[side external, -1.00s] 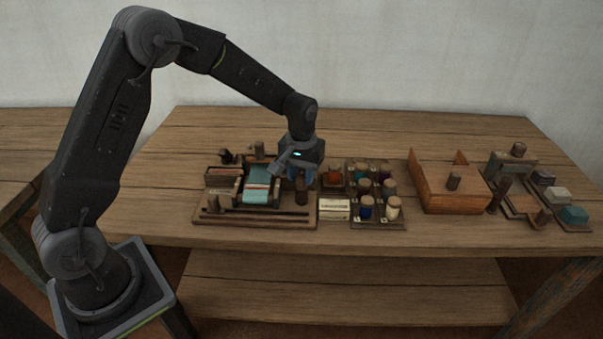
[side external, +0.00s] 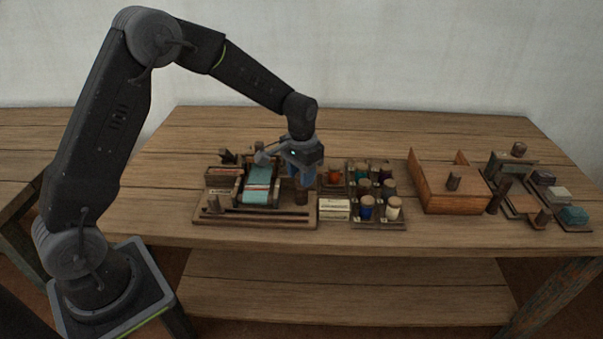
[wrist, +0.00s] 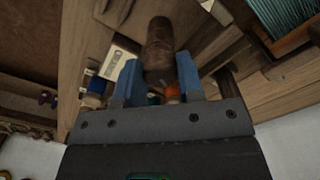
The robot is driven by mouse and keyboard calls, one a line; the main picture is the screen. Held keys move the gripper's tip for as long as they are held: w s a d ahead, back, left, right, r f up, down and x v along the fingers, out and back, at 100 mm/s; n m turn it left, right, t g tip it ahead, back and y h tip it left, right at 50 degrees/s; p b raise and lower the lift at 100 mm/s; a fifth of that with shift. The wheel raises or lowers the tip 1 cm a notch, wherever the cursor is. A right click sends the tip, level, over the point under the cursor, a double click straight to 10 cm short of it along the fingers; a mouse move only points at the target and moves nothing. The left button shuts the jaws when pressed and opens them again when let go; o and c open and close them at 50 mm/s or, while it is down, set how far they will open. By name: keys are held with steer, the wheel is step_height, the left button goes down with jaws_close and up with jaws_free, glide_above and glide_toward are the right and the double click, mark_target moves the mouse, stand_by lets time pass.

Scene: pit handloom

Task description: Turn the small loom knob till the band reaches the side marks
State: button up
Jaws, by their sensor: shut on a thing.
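The small loom (side external: 225,221) stands on the table, left of centre. Its band (side external: 257,197) is teal at the front, with a pale and red stripe across it; it also shows at the upper right in the wrist view (wrist: 285,15). The side marks are too small to make out. The knob is a dark brown wooden cylinder (wrist: 160,50) upright at the loom's right side, and shows below my gripper in the side view (side external: 301,197). My gripper (side external: 301,180) points down, its blue fingers (wrist: 158,75) on both sides of the knob and shut on it.
Right of the loom are a pale labelled block (side external: 334,209) and a rack of corked jars (side external: 378,221). Farther right stand an orange-brown wooden box (side external: 445,198) and a holder with coloured blocks (side external: 573,215). The table's back strip is clear.

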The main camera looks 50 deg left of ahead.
steer(key=shift+m, duration=1.2)
steer(key=o, duration=0.9)
steer(key=shift+r, duration=0.1)
step_height(320, 180, up, 14)
steer(key=shift+f, duration=0.15)
